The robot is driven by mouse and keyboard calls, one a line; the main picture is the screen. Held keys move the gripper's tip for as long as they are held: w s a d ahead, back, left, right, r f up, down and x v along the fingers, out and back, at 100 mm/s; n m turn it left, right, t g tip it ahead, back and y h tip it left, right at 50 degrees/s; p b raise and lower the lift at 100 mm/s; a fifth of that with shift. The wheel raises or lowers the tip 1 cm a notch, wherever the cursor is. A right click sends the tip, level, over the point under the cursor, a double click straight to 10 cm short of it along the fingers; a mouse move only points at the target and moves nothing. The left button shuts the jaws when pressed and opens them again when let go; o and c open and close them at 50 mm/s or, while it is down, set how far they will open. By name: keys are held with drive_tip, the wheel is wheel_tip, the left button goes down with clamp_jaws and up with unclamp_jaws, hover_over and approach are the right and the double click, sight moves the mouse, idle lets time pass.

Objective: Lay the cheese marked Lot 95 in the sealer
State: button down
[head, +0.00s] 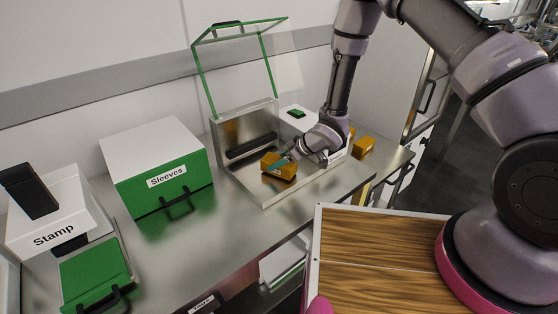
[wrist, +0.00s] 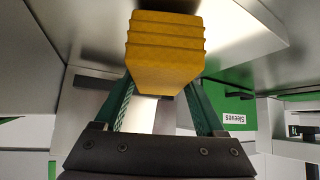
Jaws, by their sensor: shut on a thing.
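My gripper (head: 281,164) is shut on a yellow-orange block of cheese (head: 278,171). The cheese also shows between the green fingers in the wrist view (wrist: 166,55), with ridged lines across its upper part. No lot marking can be read on it. The sealer (head: 262,193) is a steel tray with a raised back panel and a clear, green-framed lid that stands open. The cheese is over the sealer's bed, in front of the dark bar; I cannot tell whether it touches the bed.
Other orange blocks (head: 364,147) stand to the right, partly behind my arm. A white unit with a green button (head: 297,114) is behind my wrist. The green Sleeves box (head: 165,180) and Stamp machine (head: 60,225) are left. Steel counter is clear in front.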

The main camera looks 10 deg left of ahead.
drive_tip(key=shift+f, duration=0.3)
unclamp_jaws()
